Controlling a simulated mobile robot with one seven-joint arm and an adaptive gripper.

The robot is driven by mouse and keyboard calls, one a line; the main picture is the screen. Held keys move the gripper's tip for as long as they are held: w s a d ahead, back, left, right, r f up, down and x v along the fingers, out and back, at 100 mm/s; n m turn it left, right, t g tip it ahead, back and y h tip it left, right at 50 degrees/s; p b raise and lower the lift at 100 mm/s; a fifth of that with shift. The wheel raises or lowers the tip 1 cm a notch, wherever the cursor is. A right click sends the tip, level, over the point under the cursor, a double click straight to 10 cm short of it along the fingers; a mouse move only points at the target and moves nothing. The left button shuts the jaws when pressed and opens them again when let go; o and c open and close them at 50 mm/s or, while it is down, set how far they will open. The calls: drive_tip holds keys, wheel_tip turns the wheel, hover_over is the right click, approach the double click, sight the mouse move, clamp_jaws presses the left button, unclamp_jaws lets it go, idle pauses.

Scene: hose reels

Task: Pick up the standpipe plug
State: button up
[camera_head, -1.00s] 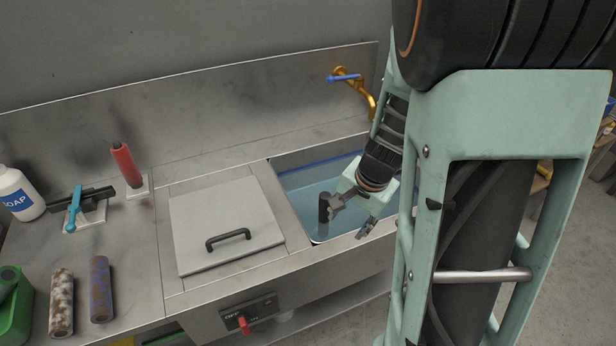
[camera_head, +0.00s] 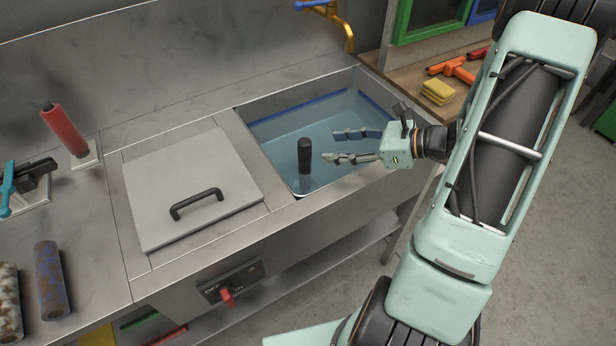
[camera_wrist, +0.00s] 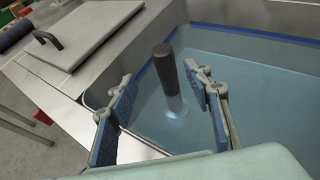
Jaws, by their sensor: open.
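The standpipe plug (camera_head: 304,158) stands upright in the water-filled sink basin, near its front left corner. Its dark top rises above the water and its lighter lower part is under the surface. In the wrist view the plug (camera_wrist: 169,78) shows beyond and between my open fingers. My gripper (camera_head: 340,146) is open and empty, to the right of the plug in the head view, with its fingers pointing left towards it. In the wrist view my gripper (camera_wrist: 165,108) has its blue pads on either side, apart from the plug.
The sink basin (camera_head: 250,122) has raised metal walls around the plug. A grey lid (camera_head: 180,180) with a black handle lies left of it. A brass tap (camera_head: 349,38) stands behind. A yellow sponge (camera_head: 437,92) and orange tool (camera_head: 452,70) lie on the wooden bench at right.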

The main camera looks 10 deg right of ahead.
sight(303, 147)
drive_tip(key=shift+m+t, duration=0.4)
drive_tip(key=shift+m, duration=0.1)
drive_tip(key=shift+f+x, duration=0.2)
drive_tip(key=shift+x, duration=2.5)
drive_tip(key=shift+f+x, duration=0.15)
drive_tip(key=shift+x, duration=2.55)
drive_tip(key=shift+d, duration=0.15)
clamp_jaws()
